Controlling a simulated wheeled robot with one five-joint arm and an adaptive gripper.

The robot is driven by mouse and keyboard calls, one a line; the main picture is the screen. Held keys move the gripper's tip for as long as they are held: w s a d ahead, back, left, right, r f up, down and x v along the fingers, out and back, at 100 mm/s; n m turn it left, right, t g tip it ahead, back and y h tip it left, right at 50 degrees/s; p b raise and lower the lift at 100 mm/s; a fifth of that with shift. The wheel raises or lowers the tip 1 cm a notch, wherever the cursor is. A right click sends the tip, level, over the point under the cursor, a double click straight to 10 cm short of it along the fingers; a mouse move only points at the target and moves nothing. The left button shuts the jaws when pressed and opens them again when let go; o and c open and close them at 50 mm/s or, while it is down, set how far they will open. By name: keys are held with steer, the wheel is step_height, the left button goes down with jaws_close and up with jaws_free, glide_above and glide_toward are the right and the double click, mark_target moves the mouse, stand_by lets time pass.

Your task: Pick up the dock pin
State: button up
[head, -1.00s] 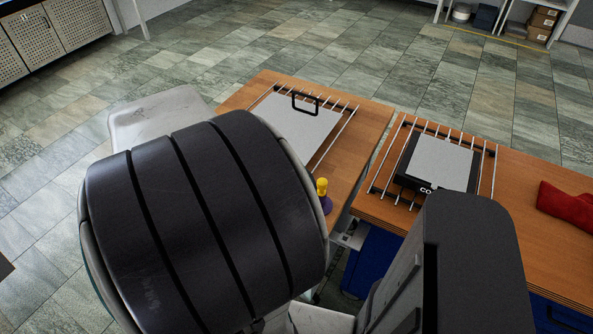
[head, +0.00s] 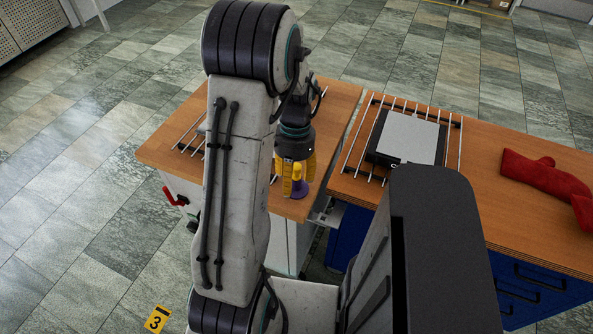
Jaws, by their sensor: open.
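The dock pin (head: 299,189), yellow on top with a purple round base, stands on the front right part of the left wooden table. My gripper (head: 297,183) points down right over it, with yellow fingers that appear to stand either side of the pin. The jaws are open. The fingers partly hide the pin, and I cannot tell whether they touch it. My arm hides much of the left table.
The left table (head: 338,98) carries a metal rail rack, mostly hidden. The right table (head: 463,203) holds a rail rack with a grey-topped black box (head: 408,138) and a red cloth-like item (head: 545,178). A red handle (head: 174,197) sticks out from the left cabinet.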

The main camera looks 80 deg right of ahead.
mark_target(297, 166)
steer(key=d+m, duration=0.2)
steer(key=d+r+m+h, duration=0.1)
steer(key=d+m, duration=0.1)
steer(key=m, duration=0.1)
steer(key=d+m, duration=0.2)
steer(key=shift+s+r+m+h, duration=0.25)
steer(key=shift+r+m+h, duration=0.05)
steer(key=shift+r+h, duration=0.1)
steer(key=shift+d+m, duration=0.3)
steer(key=shift+m, duration=1.6)
steer(key=m, duration=0.4)
steer(key=shift+d+m, duration=0.15)
steer(key=shift+m, duration=0.25)
steer(key=shift+f, duration=0.45)
steer(key=f, duration=0.1)
steer(key=f+p, duration=0.1)
steer(key=f, duration=0.3)
steer(key=shift+w+d, duration=0.1)
steer(key=shift+w, duration=0.2)
steer(key=shift+f, duration=0.7)
jaws_close()
